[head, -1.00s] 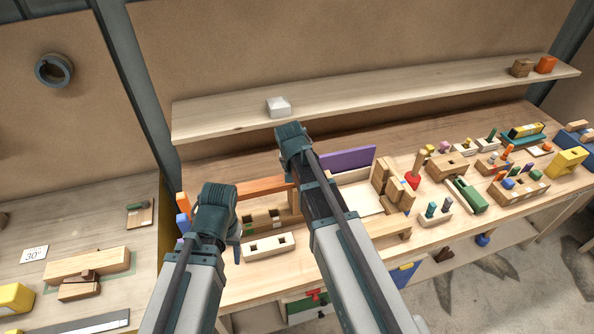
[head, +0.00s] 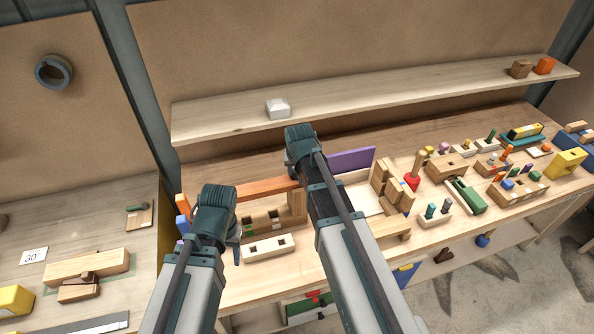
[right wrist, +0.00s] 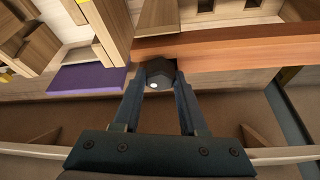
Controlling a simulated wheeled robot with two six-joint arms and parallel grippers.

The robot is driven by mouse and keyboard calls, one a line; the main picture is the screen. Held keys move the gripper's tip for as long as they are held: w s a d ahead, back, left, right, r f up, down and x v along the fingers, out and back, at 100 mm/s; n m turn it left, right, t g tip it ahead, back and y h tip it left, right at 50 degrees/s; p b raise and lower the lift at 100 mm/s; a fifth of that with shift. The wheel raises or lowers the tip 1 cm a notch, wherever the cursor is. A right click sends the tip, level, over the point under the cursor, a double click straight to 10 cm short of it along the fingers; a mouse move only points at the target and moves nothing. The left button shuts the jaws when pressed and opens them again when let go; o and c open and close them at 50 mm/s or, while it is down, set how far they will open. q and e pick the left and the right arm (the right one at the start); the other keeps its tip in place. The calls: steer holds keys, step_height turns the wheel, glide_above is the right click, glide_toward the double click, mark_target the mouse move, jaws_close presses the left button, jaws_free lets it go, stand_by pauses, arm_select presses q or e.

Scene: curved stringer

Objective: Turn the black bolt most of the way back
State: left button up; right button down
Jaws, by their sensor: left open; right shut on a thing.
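In the right wrist view, the black bolt (right wrist: 158,74) shows as a dark hexagonal head with a small bright spot. It sits at the edge of a reddish-brown wooden bar (right wrist: 240,52). My right gripper (right wrist: 160,88) is shut on the bolt head, one finger on each side. The bolt's shank is hidden. In the head view, my right arm's own links hide its fingers and the bolt. The same bar (head: 268,187) shows there between my two arms. My left gripper (head: 235,243) is open, mostly hidden behind its wrist, near a pale block with square holes (head: 270,246).
A purple panel (head: 352,160) stands just right of my right arm; it also shows in the wrist view (right wrist: 88,78). Stacked wooden blocks (head: 392,188) and several small toys crowd the bench to the right. A shelf (head: 390,95) runs behind, holding a white block (head: 278,108).

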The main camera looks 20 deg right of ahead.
steer(key=n+y, duration=0.1)
steer(key=n, duration=0.1)
steer(key=n+y, duration=0.1)
steer(key=n, duration=0.1)
steer(key=shift+d+r+n, duration=0.15)
steer(key=shift+n, duration=0.25)
steer(key=n+y, duration=0.1)
steer(key=n, duration=0.3)
steer(key=shift+w+d+r+n+g+y, duration=0.1)
steer(key=shift+w+d+n+g+y, duration=0.1)
steer(key=shift+n+g+y, duration=0.2)
steer(key=n, duration=0.3)
steer(key=shift+g+y, duration=0.4)
steer(key=n, duration=0.1)
steer(key=n+g, duration=0.1)
steer(key=n, duration=0.1)
steer(key=shift+w+d+r+y+p, duration=0.1)
steer(key=shift+w+r+y+p, duration=0.1)
steer(key=shift+y+p, duration=0.1)
steer(key=n+g, duration=0.1)
steer(key=n, duration=0.2)
steer(key=shift+s, duration=0.1)
